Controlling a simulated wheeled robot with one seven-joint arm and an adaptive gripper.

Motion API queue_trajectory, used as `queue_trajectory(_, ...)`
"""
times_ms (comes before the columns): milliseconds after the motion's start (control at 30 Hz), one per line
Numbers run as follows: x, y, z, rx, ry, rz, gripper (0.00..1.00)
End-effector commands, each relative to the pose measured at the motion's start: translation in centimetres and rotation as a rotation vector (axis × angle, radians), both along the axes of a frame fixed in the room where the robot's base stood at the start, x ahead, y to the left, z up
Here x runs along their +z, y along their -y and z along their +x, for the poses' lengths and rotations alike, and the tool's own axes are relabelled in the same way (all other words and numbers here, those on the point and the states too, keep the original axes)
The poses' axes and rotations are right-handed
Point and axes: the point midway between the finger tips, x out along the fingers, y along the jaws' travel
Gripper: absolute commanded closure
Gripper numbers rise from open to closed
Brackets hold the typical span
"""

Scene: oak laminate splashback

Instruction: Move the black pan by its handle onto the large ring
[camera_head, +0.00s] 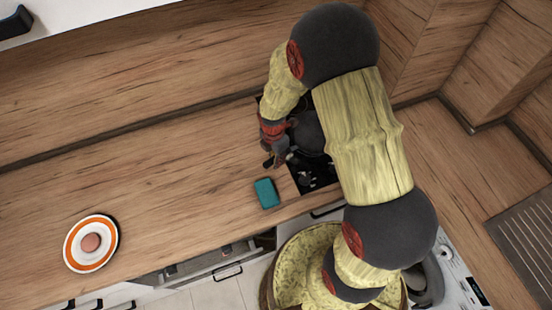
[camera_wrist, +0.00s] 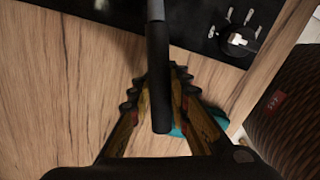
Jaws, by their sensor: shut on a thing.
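The black pan (camera_head: 308,132) shows in the head view at the black hob, partly hidden behind my arm. Its dark handle (camera_wrist: 157,50) runs down the middle of the wrist view, between my fingers. My gripper (camera_wrist: 158,78) is shut on this handle; in the head view my gripper (camera_head: 272,158) is at the hob's left edge. The pan's body is out of the wrist view, apart from the handle. I cannot tell whether the pan touches the hob. The large ring cannot be made out; the arm and pan cover much of the hob (camera_head: 317,187).
A teal sponge (camera_head: 266,193) lies on the wooden counter (camera_head: 170,180), just left of the hob's front. An orange-and-white plate (camera_head: 71,250) with a round brownish item stands far left. A control knob (camera_wrist: 237,39) sits on the hob. The counter between plate and sponge is clear.

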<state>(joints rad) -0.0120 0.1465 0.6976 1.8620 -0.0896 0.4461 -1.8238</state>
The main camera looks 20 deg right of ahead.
Motion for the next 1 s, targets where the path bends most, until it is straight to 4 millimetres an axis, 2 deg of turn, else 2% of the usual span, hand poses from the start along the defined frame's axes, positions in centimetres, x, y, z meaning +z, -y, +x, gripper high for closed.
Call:
queue_trajectory(167, 0.13, 0.0, 0.12, 0.0, 0.003, 0.0, 1.0)
queue_trajectory(200, 0.13, 0.0, 0.12, 0.0, 0.003, 0.0, 0.81)
queue_trajectory(567, 0.05, 0.0, 0.02, 0.0, 0.001, 0.0, 0.6)
queue_trajectory(1000, -0.01, -0.51, -0.26, 0.001, -0.002, 0.0, 0.6)
